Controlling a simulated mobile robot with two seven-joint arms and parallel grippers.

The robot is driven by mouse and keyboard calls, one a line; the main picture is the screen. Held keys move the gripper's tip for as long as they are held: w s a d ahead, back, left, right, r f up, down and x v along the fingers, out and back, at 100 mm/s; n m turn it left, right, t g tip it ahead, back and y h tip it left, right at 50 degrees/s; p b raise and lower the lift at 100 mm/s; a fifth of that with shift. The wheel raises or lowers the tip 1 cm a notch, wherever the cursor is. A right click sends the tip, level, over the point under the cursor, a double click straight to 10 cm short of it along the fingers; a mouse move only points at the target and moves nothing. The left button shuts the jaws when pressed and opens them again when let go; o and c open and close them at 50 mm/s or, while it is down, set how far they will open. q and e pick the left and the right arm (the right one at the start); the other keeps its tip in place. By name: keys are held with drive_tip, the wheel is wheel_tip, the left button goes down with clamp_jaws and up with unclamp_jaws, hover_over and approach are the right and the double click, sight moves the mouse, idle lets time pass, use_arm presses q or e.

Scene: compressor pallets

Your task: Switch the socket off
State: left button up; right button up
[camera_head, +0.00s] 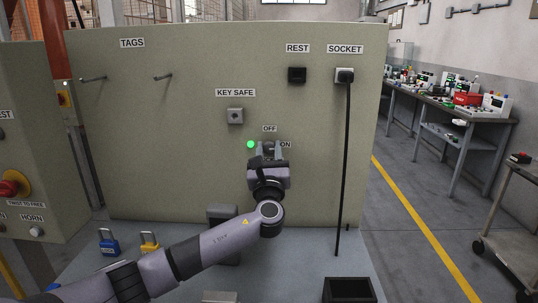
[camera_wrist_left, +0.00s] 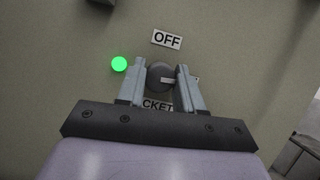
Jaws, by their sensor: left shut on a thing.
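The socket's rotary switch is a dark round knob (camera_wrist_left: 160,77) on the beige panel (camera_head: 200,170). An OFF label (camera_wrist_left: 167,40) is above it, and an ON label (camera_head: 286,145) is to its right. A green lamp (camera_head: 250,144) is lit to the left of the knob; it also shows in the left wrist view (camera_wrist_left: 119,64). My left gripper (camera_wrist_left: 161,75) is shut on the knob, one finger on each side. A pale pointer mark on the knob's right side is partly behind the right finger. The fingers hide part of a label below the knob. My right gripper is not in view.
The SOCKET outlet (camera_head: 344,75) at the upper right holds a plug with a black cable hanging down. A key safe (camera_head: 235,116) is above the knob. A blue padlock (camera_head: 108,242), a yellow padlock (camera_head: 149,243) and a black bin (camera_head: 348,290) are on the grey surface below.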

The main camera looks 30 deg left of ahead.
use_arm(q)
drive_tip(key=n+b, duration=0.1)
drive_tip(key=n+g+y+b, duration=0.1)
drive_tip(key=n, duration=0.1)
drive_tip(key=n+b, duration=0.1)
drive_tip(key=shift+d+f+n+g+y, duration=0.1)
drive_tip(key=shift+f+n+g+y, duration=0.2)
drive_tip(key=shift+n, duration=0.1)
drive_tip(key=n+g+b, duration=0.1)
drive_tip(key=n, duration=0.2)
drive_tip(key=n+g+y+b, duration=0.1)
drive_tip(key=n, duration=0.2)
drive_tip(key=shift+w+r+g+y, duration=0.1)
drive_tip(key=shift+r+g+y, duration=0.05)
drive_tip(key=shift+g+y, duration=0.2)
drive_tip(key=n+g+b, duration=0.1)
drive_tip(key=n+g, duration=0.1)
drive_tip(key=n, duration=0.2)
drive_tip(key=shift+r+n, duration=0.15)
drive_tip(key=shift+n, duration=0.15)
drive_tip(key=n+g, duration=0.1)
drive_tip(key=n, duration=0.1)
drive_tip(key=n+h, duration=0.1)
drive_tip(key=n, duration=0.2)
drive_tip(key=shift+r+g, duration=0.1)
drive_tip(key=shift+g, duration=0.25)
drive_tip(key=shift+n+h, duration=0.25)
drive_tip(key=shift+n, duration=0.15)
drive_tip(key=o, duration=1)
